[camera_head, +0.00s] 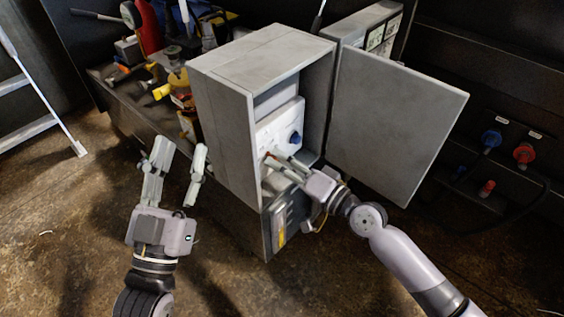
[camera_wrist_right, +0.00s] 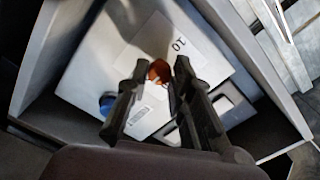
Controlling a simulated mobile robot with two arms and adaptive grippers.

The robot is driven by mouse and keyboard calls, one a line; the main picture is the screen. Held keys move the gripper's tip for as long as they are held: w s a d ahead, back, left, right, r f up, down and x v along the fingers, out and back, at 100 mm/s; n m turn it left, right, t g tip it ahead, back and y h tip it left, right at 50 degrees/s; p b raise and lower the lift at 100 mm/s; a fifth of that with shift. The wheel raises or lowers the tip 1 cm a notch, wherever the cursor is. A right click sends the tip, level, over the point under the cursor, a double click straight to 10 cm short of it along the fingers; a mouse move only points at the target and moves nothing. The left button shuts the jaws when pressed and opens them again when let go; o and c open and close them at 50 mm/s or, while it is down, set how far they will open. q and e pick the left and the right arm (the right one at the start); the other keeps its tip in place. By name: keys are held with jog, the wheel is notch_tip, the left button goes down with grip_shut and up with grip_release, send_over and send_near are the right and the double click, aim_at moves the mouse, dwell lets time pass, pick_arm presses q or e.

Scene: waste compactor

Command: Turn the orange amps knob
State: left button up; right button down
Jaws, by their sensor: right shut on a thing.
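The orange amps knob (camera_wrist_right: 159,71) sits on a white panel (camera_wrist_right: 95,65) inside the open grey box (camera_head: 222,92). In the right wrist view it lies between the fingertips of my right gripper (camera_wrist_right: 158,76), which is shut on it. In the head view my right gripper (camera_head: 279,158) reaches into the box from the right, and its fingers mostly hide the knob. My left gripper (camera_head: 182,160) is open and empty, in front of the box to the left, its fingers pointing up.
A blue knob (camera_head: 295,138) is on the same panel; it also shows in the right wrist view (camera_wrist_right: 107,103). The box door (camera_head: 395,120) stands open to the right. A workbench with tools (camera_head: 170,85) is behind left. Blue (camera_head: 490,139) and red (camera_head: 523,153) plugs are at right.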

jog(key=c, duration=1.4)
grip_release()
jog(key=shift+c, duration=0.2)
jog(key=shift+s, duration=0.1)
jog(key=v, duration=1.2)
